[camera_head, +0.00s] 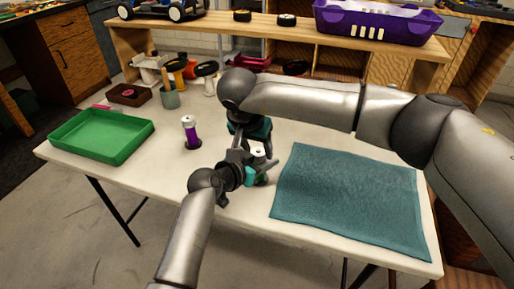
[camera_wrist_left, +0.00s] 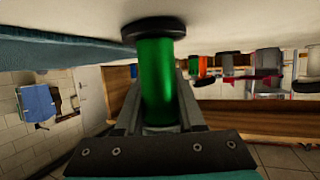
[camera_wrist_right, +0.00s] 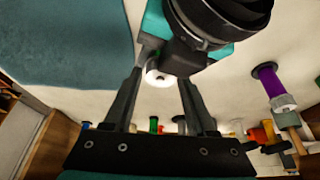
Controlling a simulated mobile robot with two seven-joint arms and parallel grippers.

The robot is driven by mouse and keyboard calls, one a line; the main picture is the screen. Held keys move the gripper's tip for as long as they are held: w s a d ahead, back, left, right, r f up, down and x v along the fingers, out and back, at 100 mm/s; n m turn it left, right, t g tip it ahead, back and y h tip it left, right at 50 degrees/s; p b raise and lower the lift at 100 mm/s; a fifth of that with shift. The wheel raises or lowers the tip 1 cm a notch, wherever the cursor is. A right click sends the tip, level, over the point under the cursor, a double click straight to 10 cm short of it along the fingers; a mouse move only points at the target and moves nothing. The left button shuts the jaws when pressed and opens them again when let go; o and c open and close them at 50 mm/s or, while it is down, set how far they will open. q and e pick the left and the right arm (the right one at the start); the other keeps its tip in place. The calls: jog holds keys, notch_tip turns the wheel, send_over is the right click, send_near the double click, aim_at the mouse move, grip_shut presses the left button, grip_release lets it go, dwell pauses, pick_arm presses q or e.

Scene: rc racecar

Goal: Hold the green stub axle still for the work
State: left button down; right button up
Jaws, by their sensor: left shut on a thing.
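The green stub axle (camera_wrist_left: 157,80) stands between the fingers of my left gripper (camera_wrist_left: 157,92), which is shut on its green shaft. Its black flange (camera_wrist_left: 153,29) is close to the tabletop; I cannot tell whether they touch. In the head view the axle (camera_head: 262,179) is mostly hidden by my grippers. My right gripper (camera_head: 254,150) points down over it from above. In the right wrist view its fingers (camera_wrist_right: 160,82) are apart, on either side of the axle's white top (camera_wrist_right: 160,74). I see no clear contact there.
A purple stub axle (camera_head: 191,133) stands to the left on the white table (camera_head: 165,185). A green tray (camera_head: 103,155) is at the left end, a teal mat (camera_head: 350,198) at the right.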

grip_shut()
jog(key=shift+m, duration=0.4)
jog(key=shift+w+a+m+g+h, duration=0.15)
jog(key=shift+m+g+h, duration=0.3)
jog(key=shift+m, duration=0.9)
jog(key=shift+a+m+g+h, duration=0.1)
jog(key=shift+m+g+h, duration=0.3)
jog(key=shift+m, duration=0.95)
jog(key=shift+h, duration=0.25)
jog(key=shift+o, duration=1.9)
grip_release()
jog(key=shift+r, duration=0.1)
jog(key=v, duration=1.2)
